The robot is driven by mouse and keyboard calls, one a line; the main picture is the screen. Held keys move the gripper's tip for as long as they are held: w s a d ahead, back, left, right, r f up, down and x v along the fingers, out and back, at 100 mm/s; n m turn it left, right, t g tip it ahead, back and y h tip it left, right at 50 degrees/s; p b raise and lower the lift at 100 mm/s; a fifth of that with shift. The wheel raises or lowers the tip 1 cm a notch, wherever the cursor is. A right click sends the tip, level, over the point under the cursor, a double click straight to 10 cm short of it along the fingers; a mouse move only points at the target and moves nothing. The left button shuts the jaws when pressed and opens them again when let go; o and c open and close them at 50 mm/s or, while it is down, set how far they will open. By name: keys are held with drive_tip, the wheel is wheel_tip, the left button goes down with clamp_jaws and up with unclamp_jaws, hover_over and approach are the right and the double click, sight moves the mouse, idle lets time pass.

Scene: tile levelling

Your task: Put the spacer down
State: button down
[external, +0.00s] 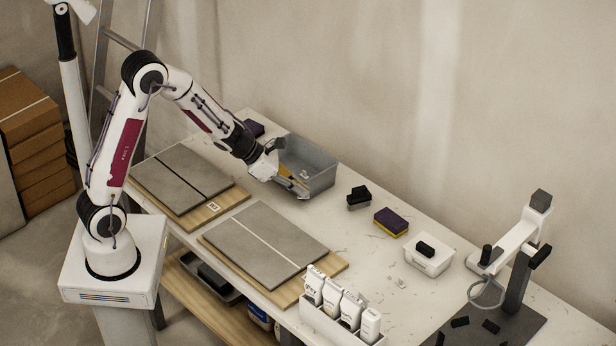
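My gripper (284,184) is at the near left side of a grey bin (318,178), low over its rim. It partly covers the bin's left end. A small yellow-orange patch shows beside the fingers; I cannot tell whether it is in the bin or in the gripper. I cannot make out a spacer in the fingers, nor whether they are open or shut. Two grey tiles lie on a wooden board (204,217) at the left, with a dark gap between them. Two more lie on a second board (287,298), with a light gap between them.
Right of the bin are a black block (358,196), a purple-and-yellow sponge (391,222) and a white tub (428,257). White bottles (350,309) stand in a caddy at the front. A stand (518,270) and black pieces are at right.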

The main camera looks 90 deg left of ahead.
sight(298, 168)
drive_tip(key=s+a+n+y, duration=0.2)
drive_tip(key=a+n+y, duration=0.1)
drive_tip(key=a, duration=2.4)
drive_tip(key=shift+a+n+g, duration=0.35)
drive_tip(key=shift+n+g, duration=0.05)
drive_tip(key=shift+s+f, duration=0.1)
drive_tip(key=shift+f, duration=0.15)
drive_tip(key=shift+f, duration=2.8)
drive_tip(key=shift+f, duration=2.05)
drive_tip(key=shift+f, duration=0.6)
